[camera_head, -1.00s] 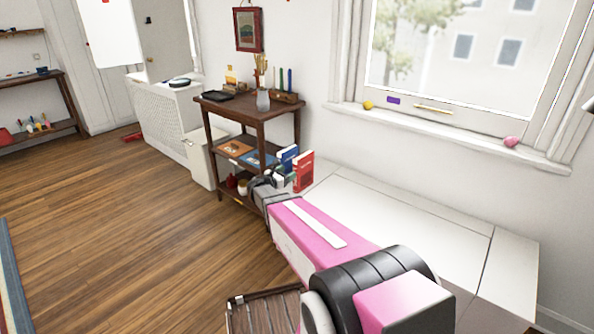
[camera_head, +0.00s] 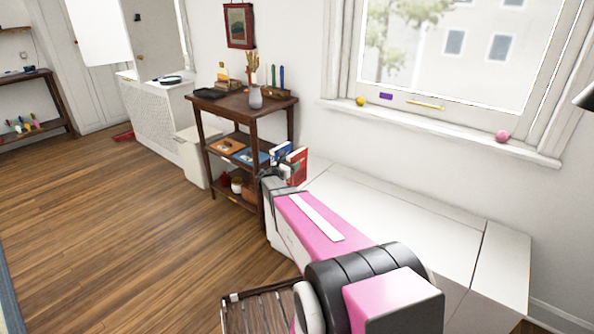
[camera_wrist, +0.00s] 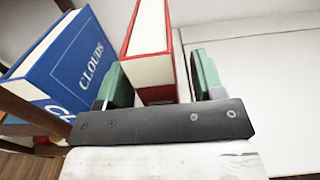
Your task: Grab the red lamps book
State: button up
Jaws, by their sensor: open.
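The red book (camera_head: 299,163) stands upright at the right end of the shelf unit, above the white bench top. In the wrist view the red book (camera_wrist: 150,48) shows its pale page edges and red cover edges; its title cannot be read. My gripper (camera_wrist: 160,85) is open, with one green fingertip on each side of the red book's near end. A small gap shows on the right side; contact on the left cannot be told. In the head view my gripper (camera_head: 277,178) partly hides the books' lower parts.
A blue book titled CLOUDS (camera_wrist: 70,62) leans just left of the left finger. The dark wooden shelf unit (camera_head: 240,108) holds flat books, a vase and other items. The white bench top (camera_head: 400,220) to the right is clear. A wall and window sill (camera_head: 440,130) stand behind.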

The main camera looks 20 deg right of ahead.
jog(key=shift+x, duration=0.8)
grip_shut()
jog(key=shift+r, duration=0.15)
